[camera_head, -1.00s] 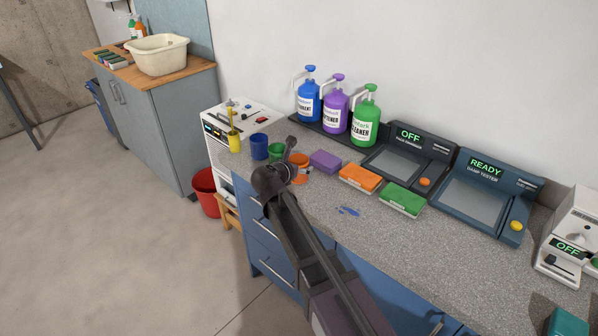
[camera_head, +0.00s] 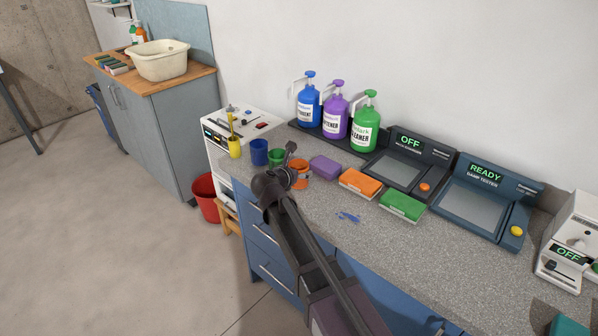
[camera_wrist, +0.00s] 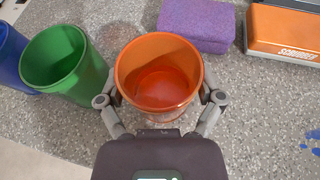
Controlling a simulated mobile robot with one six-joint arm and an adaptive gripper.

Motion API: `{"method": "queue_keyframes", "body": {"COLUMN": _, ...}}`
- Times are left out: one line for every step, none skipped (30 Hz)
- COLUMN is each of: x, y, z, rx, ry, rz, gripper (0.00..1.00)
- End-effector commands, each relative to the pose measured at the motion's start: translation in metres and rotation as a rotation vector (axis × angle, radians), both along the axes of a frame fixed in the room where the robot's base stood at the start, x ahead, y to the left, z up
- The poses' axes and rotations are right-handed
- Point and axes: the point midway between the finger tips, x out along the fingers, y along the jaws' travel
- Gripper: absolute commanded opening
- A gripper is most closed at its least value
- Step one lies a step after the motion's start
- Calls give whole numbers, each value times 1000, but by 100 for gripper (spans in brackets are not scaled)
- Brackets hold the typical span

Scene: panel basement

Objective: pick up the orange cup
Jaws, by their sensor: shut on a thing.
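The orange cup (camera_wrist: 158,84) is upright and fills the middle of the wrist view, its open mouth facing the camera. My gripper (camera_wrist: 160,100) is shut on it, with one finger against its left side and one against its right side. In the head view the orange cup (camera_head: 301,166) shows partly behind my gripper (camera_head: 289,160), near the front edge of the counter. I cannot tell whether its base touches the counter. Its inside is empty apart from reddish shading.
A green cup (camera_wrist: 65,62) stands just left of the orange cup, with a blue cup (camera_head: 259,152) and a yellow cup (camera_head: 235,148) beyond. A purple sponge (camera_head: 325,167) lies behind right. The counter's front middle has blue marks (camera_head: 348,217).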

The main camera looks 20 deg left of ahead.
Motion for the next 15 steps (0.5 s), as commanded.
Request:
{"method": "queue_keyframes", "body": {"x": 0, "y": 0, "z": 1, "rx": 0, "ry": 0, "rz": 0, "gripper": 36}}
{"method": "queue_keyframes", "body": {"x": 0, "y": 0, "z": 2, "rx": 0, "ry": 0, "rz": 0, "gripper": 36}}
{"method": "queue_keyframes", "body": {"x": 0, "y": 0, "z": 3, "rx": 0, "ry": 0, "rz": 0, "gripper": 36}}
{"method": "queue_keyframes", "body": {"x": 0, "y": 0, "z": 3, "rx": 0, "ry": 0, "rz": 0, "gripper": 36}}
{"method": "queue_keyframes", "body": {"x": 0, "y": 0, "z": 4, "rx": 0, "ry": 0, "rz": 0, "gripper": 36}}
{"method": "queue_keyframes", "body": {"x": 0, "y": 0, "z": 5, "rx": 0, "ry": 0, "rz": 0, "gripper": 36}}
{"method": "queue_keyframes", "body": {"x": 0, "y": 0, "z": 6, "rx": 0, "ry": -1, "rz": 0, "gripper": 36}}
{"method": "queue_keyframes", "body": {"x": 0, "y": 0, "z": 7, "rx": 0, "ry": -1, "rz": 0, "gripper": 36}}
{"method": "queue_keyframes", "body": {"x": 0, "y": 0, "z": 8, "rx": 0, "ry": -1, "rz": 0, "gripper": 36}}
{"method": "queue_keyframes", "body": {"x": 0, "y": 0, "z": 9, "rx": 0, "ry": -1, "rz": 0, "gripper": 36}}
{"method": "queue_keyframes", "body": {"x": 0, "y": 0, "z": 10, "rx": 0, "ry": -1, "rz": 0, "gripper": 36}}
{"method": "queue_keyframes", "body": {"x": 0, "y": 0, "z": 12, "rx": 0, "ry": -1, "rz": 0, "gripper": 36}}
{"method": "queue_keyframes", "body": {"x": 0, "y": 0, "z": 13, "rx": 0, "ry": -1, "rz": 0, "gripper": 36}}
{"method": "queue_keyframes", "body": {"x": 0, "y": 0, "z": 14, "rx": 0, "ry": -1, "rz": 0, "gripper": 36}}
{"method": "queue_keyframes", "body": {"x": 0, "y": 0, "z": 16, "rx": 0, "ry": -1, "rz": 0, "gripper": 36}}
